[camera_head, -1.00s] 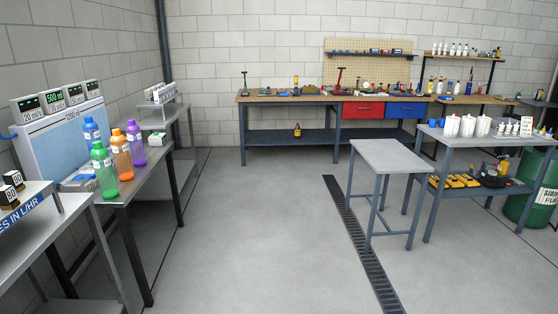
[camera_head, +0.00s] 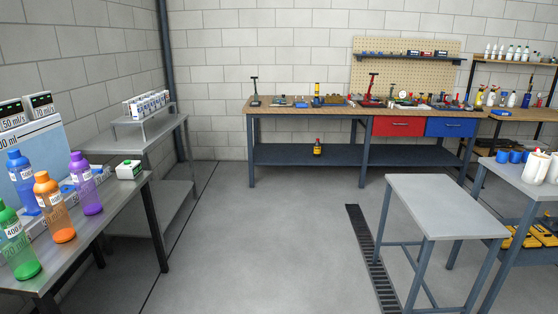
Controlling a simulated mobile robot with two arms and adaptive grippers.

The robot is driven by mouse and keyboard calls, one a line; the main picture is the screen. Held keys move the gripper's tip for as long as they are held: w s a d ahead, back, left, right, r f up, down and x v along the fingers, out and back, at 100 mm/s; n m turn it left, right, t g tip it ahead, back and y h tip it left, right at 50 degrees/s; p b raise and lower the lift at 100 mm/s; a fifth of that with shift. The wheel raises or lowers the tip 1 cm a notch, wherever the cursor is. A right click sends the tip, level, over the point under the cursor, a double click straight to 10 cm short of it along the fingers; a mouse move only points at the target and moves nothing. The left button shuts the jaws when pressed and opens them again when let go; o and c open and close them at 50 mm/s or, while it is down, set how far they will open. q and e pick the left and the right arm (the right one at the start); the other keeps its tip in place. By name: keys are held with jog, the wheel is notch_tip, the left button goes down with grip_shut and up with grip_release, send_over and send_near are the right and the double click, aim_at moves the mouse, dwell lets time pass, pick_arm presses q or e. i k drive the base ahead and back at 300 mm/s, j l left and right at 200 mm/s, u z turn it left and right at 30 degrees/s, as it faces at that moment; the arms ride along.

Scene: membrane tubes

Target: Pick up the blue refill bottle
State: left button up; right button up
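The blue refill bottle (camera_head: 22,182) stands upright on the grey metal table (camera_head: 127,196) at the left, in front of a light blue panel. It is behind the orange bottle (camera_head: 54,208) and the green bottle (camera_head: 17,243), and left of the purple bottle (camera_head: 86,184). All of them carry white labels. Neither of my grippers is in view.
A small white and green box (camera_head: 129,170) lies at the table's right end. Another table with a raised shelf of small white items (camera_head: 147,104) stands behind. A small grey table (camera_head: 446,208) stands at the right. The middle floor (camera_head: 255,245) is clear, with a drain grate (camera_head: 370,262).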

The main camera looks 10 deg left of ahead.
aim_at(19, 167)
jog(key=i+l+u, duration=0.1)
jog(key=i+u, duration=0.35)
jog(key=i+l+u, duration=0.3)
jog(key=i+u, duration=0.15)
jog(key=i+l+u, duration=0.75)
jog(key=l+u, duration=0.2)
jog(key=i+l+u, duration=0.2)
jog(key=l+u, duration=0.25)
jog(key=i+l+u, duration=0.1)
jog(key=l+u, duration=0.85)
jog(key=l, duration=0.25)
